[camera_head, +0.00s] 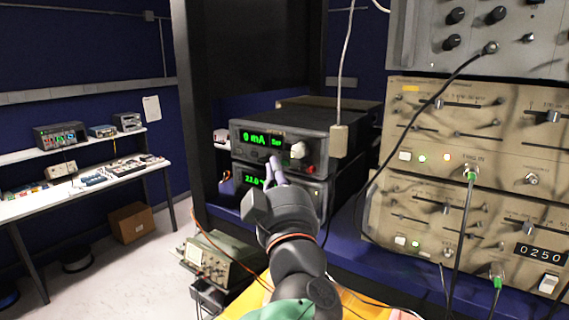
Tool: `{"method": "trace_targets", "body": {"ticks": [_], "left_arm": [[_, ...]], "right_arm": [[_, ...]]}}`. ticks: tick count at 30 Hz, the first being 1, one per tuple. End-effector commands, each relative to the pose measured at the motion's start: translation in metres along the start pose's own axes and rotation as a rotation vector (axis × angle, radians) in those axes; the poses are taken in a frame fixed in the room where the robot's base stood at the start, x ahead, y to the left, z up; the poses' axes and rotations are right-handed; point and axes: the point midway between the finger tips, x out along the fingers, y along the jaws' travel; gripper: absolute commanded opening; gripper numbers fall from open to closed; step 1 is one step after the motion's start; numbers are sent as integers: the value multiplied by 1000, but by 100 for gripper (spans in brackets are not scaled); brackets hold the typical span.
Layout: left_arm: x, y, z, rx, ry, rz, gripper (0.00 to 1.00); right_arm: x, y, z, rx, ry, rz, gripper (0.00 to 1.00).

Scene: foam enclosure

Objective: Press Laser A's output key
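A dark bench instrument (318,150) with a green display reading "0 mA" sits on the shelf at the centre. It has a pale knob and a small red spot at the right of its front. A second, similar instrument (318,182) with a green display reading about "22.0" lies right below it. No "Laser A" label or output key is legible. Whether the fingertips touch a panel is unclear.
A rack of beige instruments (480,130) with knobs, lit lamps and hanging cables stands at the right. A black post (205,100) rises left of the shelf. A green oscilloscope-like unit (215,258) is low down. A white bench (95,185) stands far left, with open floor before it.

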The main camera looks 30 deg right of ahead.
Motion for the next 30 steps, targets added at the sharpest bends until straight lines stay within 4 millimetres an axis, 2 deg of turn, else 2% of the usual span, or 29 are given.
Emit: {"method": "trace_targets", "body": {"ticks": [18, 30], "left_arm": [[-32, -23, -23, 0, 1, 0, 0], [-35, -25, -25, 0, 0, 0, 0]], "right_arm": [[11, 4, 0, 0, 0, 0, 0], [11, 4, 0, 0, 0, 0, 0]]}}
